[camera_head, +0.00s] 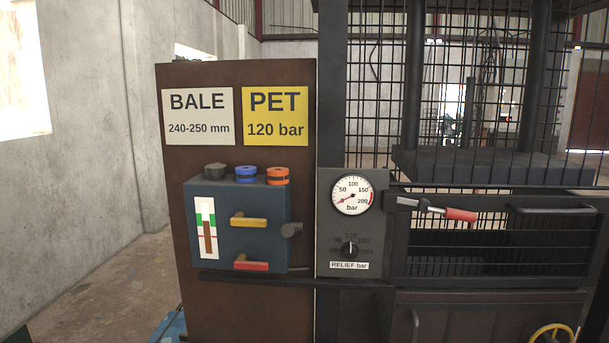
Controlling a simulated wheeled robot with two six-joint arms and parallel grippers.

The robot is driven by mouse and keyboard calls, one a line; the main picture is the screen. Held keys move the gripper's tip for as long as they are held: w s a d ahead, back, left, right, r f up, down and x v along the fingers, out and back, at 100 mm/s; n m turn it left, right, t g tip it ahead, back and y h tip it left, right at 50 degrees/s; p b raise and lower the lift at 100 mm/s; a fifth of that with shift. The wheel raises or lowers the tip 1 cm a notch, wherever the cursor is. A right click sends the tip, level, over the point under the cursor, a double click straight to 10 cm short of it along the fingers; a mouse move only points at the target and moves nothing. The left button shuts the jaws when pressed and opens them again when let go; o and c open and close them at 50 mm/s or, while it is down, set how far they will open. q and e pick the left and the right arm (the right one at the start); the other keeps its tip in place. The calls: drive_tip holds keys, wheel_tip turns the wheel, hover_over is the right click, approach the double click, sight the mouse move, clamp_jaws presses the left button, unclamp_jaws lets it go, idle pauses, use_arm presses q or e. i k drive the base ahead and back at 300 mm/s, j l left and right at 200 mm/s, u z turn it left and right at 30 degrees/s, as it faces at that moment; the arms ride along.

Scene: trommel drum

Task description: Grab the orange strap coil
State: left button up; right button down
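The orange strap coil (278,176) sits on top of a dark blue box (265,203) fixed to the front of a brown cabinet. It is the rightmost of three coils there. A blue coil (246,174) is just left of it, and a dark grey or black coil (215,171) is at the far left. Neither of my grippers shows in the head view.
The box front has a yellow handle (248,221), a red handle (251,265) and a level gauge (207,229). Right of it are a pressure gauge (352,195), a relief knob (350,250), a red-gripped lever (460,215) and a black mesh cage. Floor is open at left.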

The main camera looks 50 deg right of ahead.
sight(275, 175)
drive_tip(key=i+l+z, duration=0.15)
drive_tip(key=z, duration=1.25)
